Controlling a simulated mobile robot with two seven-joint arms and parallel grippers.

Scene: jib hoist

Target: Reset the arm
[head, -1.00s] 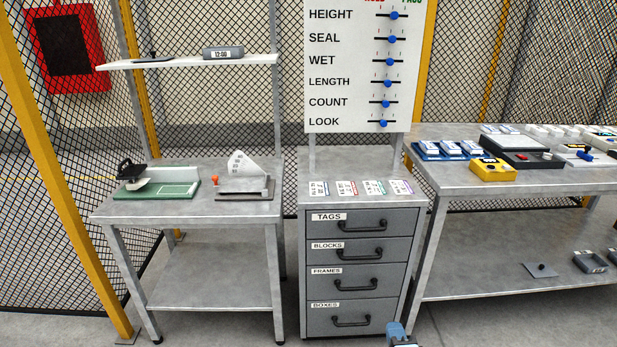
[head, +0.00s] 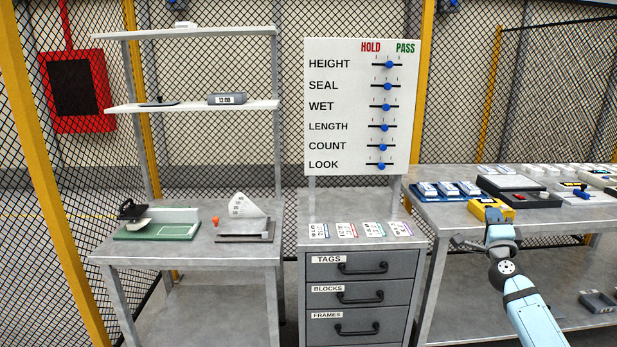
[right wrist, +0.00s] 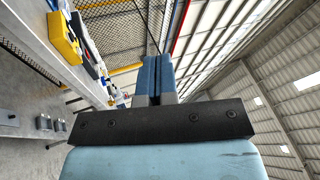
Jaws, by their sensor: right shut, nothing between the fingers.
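My right arm rises from the lower right in the head view, with its right gripper (head: 499,234) in front of the right-hand bench. In the right wrist view the gripper's two blue fingers (right wrist: 155,78) are pressed together with nothing between them. The gripper is apart from the yellow device (head: 490,208), which sits just behind and above it on the bench's front edge. The yellow device also shows at the upper left of the right wrist view (right wrist: 65,38). My left gripper is not in view.
A grey drawer cabinet (head: 362,293) stands in the middle, with cards on top and a HOLD/PASS slider board (head: 340,105) behind. The left bench (head: 190,247) carries a green-based device and a scale-like gauge. The right bench (head: 435,212) holds several trays and devices.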

